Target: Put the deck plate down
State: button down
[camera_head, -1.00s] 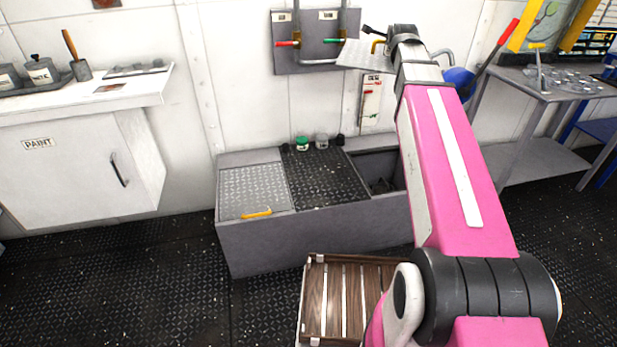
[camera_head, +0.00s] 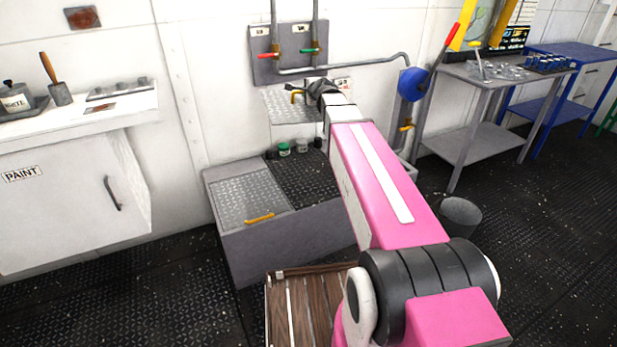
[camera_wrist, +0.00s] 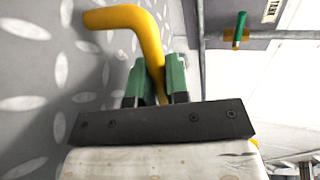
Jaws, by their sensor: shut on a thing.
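The deck plate (camera_head: 285,110) is a grey diamond-tread plate with a bent yellow handle (camera_head: 297,96). It is held up in front of the white wall, above the back of the grey bench, with its treaded face showing. My gripper (camera_head: 309,93) is shut on the handle. In the wrist view my gripper's green fingers (camera_wrist: 155,86) pinch the yellow handle (camera_wrist: 128,18), and the deck plate (camera_wrist: 35,70) fills the left side. The grey bench (camera_head: 285,245) has a similar treaded plate (camera_head: 250,200) with a yellow handle on its left. My arm hides the bench's right part.
Small jars (camera_head: 285,149) stand at the back of the dark mat (camera_head: 305,178). A valve panel (camera_head: 290,52) with pipes is on the wall just above the held plate. A slatted wooden pallet (camera_head: 305,305) lies in front, and a bucket (camera_head: 460,215) stands right.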

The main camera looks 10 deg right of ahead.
jog(key=s+a+f+n+g+y, duration=0.1)
jog(key=a+f, duration=0.1)
jog(key=f, duration=1.4)
jog(key=s+a+f+n+y, duration=0.1)
jog(key=f+n, duration=0.1)
jog(key=f, duration=1.3)
jog(key=w+d+f, duration=0.2)
jog(key=w, duration=0.1)
jog(key=w+d+f, duration=0.2)
jog(key=w+f, duration=0.1)
jog(key=w+d+f, duration=0.2)
jog(key=w, duration=0.1)
jog(key=shift+w+d+f, duration=0.1)
jog(key=shift+w+f, duration=0.1)
jog(key=shift+f, duration=2)
jog(key=shift+f, duration=0.15)
jog(key=c, duration=1.1)
grip_release()
